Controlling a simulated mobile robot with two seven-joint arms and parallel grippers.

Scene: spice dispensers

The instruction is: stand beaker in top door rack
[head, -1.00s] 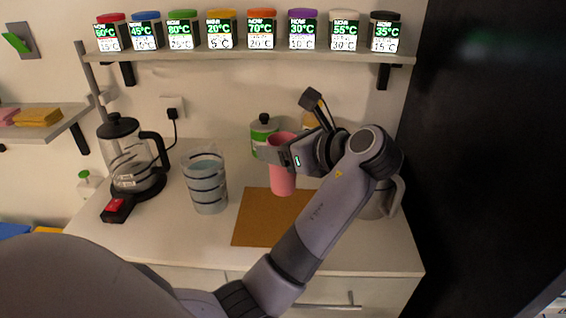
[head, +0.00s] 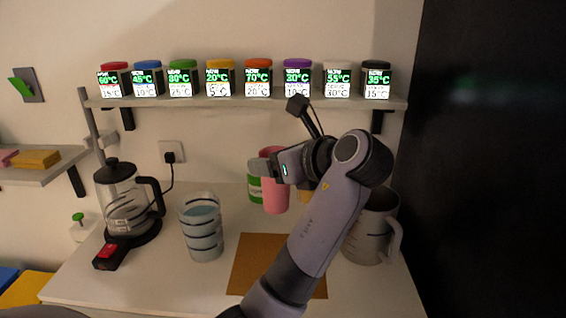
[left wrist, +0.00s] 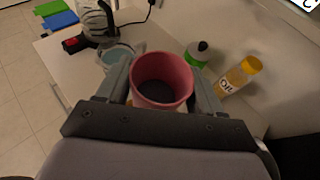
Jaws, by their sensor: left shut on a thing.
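The pink beaker (head: 276,196) is upright in my left gripper (head: 268,166) in the head view, above the back part of the counter. In the left wrist view the beaker's open rim (left wrist: 163,67) sits between the two fingers of my left gripper (left wrist: 162,88), which are shut on its sides. Its inside looks dark and empty. My right gripper is not in view. No door rack shows in either view.
A green-labelled jar (head: 254,189) and an oil bottle (left wrist: 238,76) stand near the beaker. Several spice dispensers (head: 258,78) line the shelf above.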

